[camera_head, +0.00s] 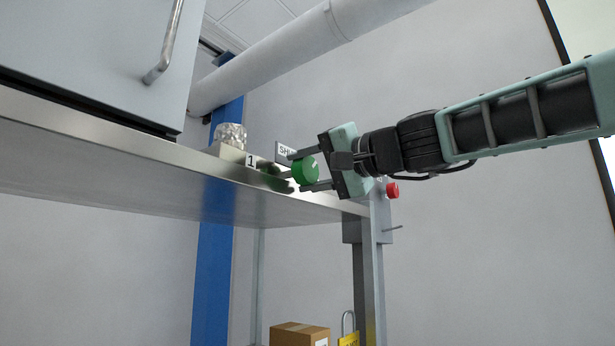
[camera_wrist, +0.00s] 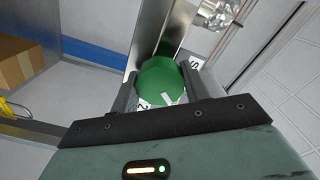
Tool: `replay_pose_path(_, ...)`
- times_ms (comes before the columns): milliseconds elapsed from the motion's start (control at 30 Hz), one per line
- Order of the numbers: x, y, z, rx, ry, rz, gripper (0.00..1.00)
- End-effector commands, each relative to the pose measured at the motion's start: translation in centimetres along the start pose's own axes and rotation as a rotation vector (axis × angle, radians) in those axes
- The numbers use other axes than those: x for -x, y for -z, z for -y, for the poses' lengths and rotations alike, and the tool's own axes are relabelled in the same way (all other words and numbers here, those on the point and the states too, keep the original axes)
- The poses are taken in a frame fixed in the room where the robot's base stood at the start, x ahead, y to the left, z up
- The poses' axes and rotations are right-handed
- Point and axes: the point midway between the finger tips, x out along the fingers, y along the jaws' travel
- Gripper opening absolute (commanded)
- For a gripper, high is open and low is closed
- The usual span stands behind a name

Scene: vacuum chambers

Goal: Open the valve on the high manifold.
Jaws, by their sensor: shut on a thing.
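A green round valve knob (camera_head: 305,170) sits at the front edge of the high metal shelf in the head view. It also shows in the wrist view (camera_wrist: 162,80), with a small white mark on its face. My gripper (camera_head: 309,170) reaches in from the right, its two fingers above and below the knob. In the wrist view the fingers (camera_wrist: 163,88) press on both sides of the knob, so it is shut on it. The manifold body behind the knob is mostly hidden by the knob and the fingers.
A red button (camera_head: 392,190) is on the right post. A cardboard box (camera_head: 299,334) and a yellow padlock (camera_head: 348,338) are below.

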Motion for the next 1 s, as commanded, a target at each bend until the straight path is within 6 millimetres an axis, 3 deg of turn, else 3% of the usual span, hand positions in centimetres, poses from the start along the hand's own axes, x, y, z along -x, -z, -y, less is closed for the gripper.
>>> replay_pose_path(600, 0.01, 0.07, -0.04, -0.571, -0.002, 0.0, 0.23)
replay_pose_path(1000, -0.01, 0.05, -0.02, -0.814, -0.002, 0.0, 0.23)
